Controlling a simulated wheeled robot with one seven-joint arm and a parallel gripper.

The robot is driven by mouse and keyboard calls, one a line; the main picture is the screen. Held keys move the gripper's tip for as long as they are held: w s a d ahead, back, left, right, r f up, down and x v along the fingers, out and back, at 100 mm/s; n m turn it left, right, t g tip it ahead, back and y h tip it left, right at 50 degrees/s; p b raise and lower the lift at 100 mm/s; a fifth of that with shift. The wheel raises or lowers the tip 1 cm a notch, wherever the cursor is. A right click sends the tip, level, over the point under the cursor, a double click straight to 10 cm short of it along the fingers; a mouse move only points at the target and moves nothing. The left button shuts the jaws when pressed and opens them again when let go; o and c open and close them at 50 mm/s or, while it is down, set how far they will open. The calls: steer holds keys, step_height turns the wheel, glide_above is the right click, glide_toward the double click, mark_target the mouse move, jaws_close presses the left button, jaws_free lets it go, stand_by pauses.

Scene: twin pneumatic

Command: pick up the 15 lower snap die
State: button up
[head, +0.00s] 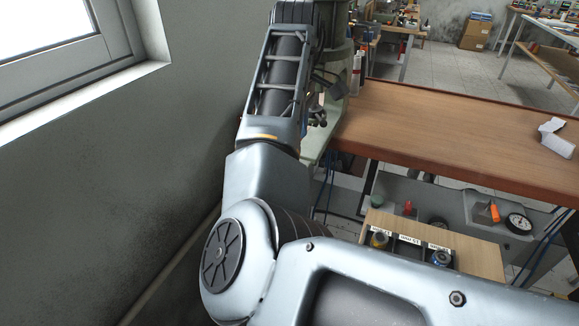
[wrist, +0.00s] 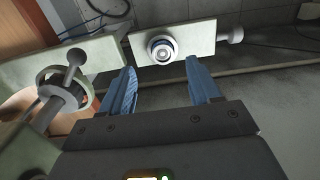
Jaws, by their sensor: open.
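In the wrist view my gripper (wrist: 160,66) is open, with its two blue fingers apart and nothing between them. In the head view my arm covers my gripper and this piece.
A pale bracket with a ring and rod (wrist: 66,88) stands left of the fingers. In the head view, a wooden rack (head: 478,262) holds several labelled round pieces below the brown workbench (head: 440,125). A dial gauge (head: 519,223) lies right of it. A wall and window are at left.

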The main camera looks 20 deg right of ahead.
steer(key=shift+s+a+f+b, duration=0.1)
steer(key=shift+f+b, duration=0.05)
steer(key=shift+f, duration=1.2)
steer(key=shift+s+f+b, duration=0.1)
steer(key=shift+f+b, duration=0.05)
steer(key=shift+f, duration=1.2)
jaws_close()
